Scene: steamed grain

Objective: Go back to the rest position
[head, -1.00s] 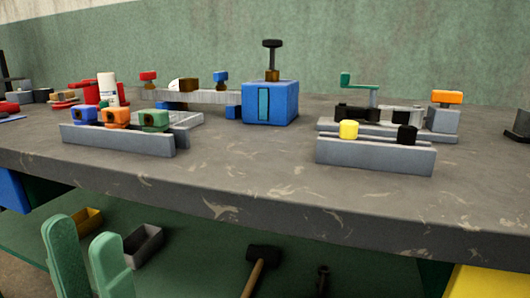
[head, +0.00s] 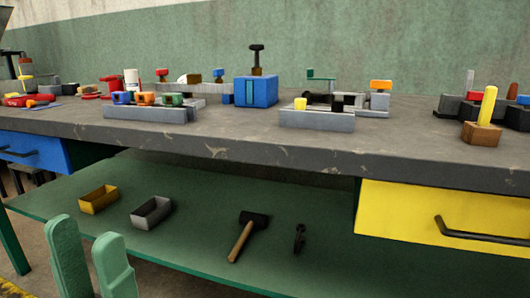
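My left gripper (head: 92,262) shows at the lower left of the head view. Its two green fingers point up and stand apart with a gap between them, and nothing is between them. It is in front of the bench, below the level of the bench top. My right gripper is not in the picture.
The grey bench top (head: 240,143) carries a blue block (head: 256,91), grey fixtures and small coloured parts. A blue drawer (head: 33,151) and a yellow drawer (head: 440,215) hang below. The green shelf (head: 200,190) holds a yellow bin (head: 99,200), a grey bin (head: 151,213) and a hammer (head: 242,240).

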